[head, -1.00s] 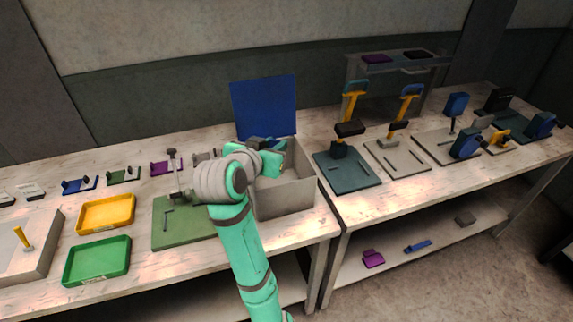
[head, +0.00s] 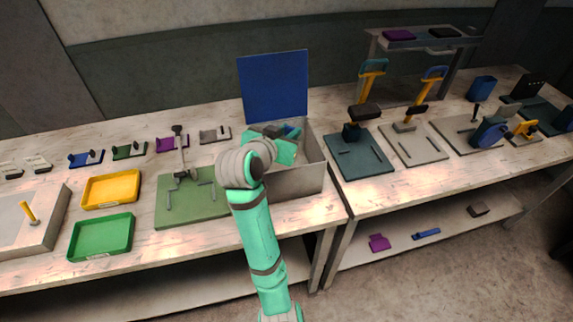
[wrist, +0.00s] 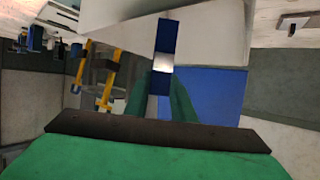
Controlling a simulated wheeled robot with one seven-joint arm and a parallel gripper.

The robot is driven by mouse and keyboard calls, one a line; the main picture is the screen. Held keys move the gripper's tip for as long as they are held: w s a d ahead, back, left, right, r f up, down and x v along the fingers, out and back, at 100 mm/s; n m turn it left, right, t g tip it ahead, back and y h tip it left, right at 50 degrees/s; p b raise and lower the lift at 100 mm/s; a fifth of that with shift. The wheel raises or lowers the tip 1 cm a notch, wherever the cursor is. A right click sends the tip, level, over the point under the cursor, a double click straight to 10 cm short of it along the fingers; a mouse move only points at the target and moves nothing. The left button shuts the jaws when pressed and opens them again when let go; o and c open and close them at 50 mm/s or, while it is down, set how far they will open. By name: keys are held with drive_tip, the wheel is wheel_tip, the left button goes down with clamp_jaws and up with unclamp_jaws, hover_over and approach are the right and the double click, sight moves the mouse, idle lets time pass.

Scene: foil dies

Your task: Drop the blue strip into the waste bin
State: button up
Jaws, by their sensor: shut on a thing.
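The blue strip (wrist: 165,38) shows in the wrist view as a narrow upright band with a bright glint, between my two green fingers. My gripper (wrist: 164,88) is shut on it. In the head view my green gripper (head: 284,150) is over the opening of a grey box (head: 307,178), and a small blue patch shows beside it; its fingertips are hard to make out. A blue panel (head: 273,88) stands upright at the back of the box. No label tells whether this box is the waste bin. My gripper hides part of the box's inside.
A green plate (head: 190,208) with a clamp lies left of the box. Yellow (head: 112,173) and green (head: 118,218) trays are further left. Hand presses on flat bases (head: 360,165) stand on the right table. A blue container (head: 482,88) is at the far right.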

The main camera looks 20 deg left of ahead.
drive_tip(key=shift+f, duration=0.15)
drive_tip(key=o, duration=1.1)
drive_tip(key=shift+w, duration=0.1)
drive_tip(key=v, duration=1)
drive_tip(key=shift+s, duration=0.4)
